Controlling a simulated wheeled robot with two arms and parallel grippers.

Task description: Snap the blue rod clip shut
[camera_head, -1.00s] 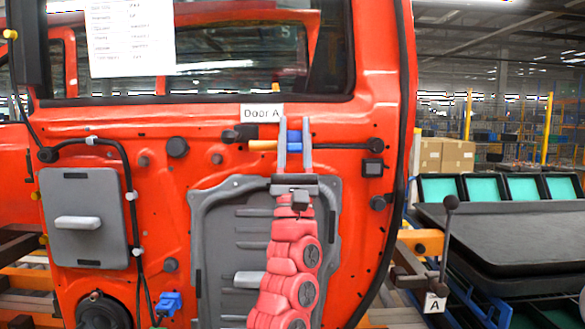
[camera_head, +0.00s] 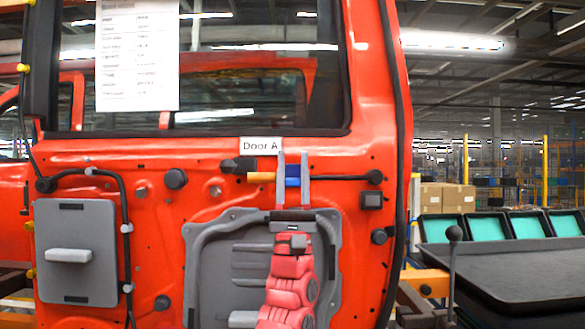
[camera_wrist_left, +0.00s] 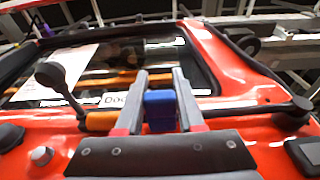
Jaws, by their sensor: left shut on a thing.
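The blue rod clip (camera_head: 292,181) is on the red door, below the "Door A" label, on a thin dark rod (camera_head: 340,178) that runs across the door. My left gripper (camera_head: 292,158) comes up from below, with one grey finger on each side of the clip. It is shut on the clip. In the left wrist view the clip (camera_wrist_left: 160,108) sits between the two fingers (camera_wrist_left: 160,75), against their inner faces. The fingers hide the clip's sides, and I cannot tell whether its latch is closed. My right gripper is not in view.
A grey panel with a handle (camera_head: 75,225) is on the door's left. A black-topped cart (camera_head: 510,265) stands at the right.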

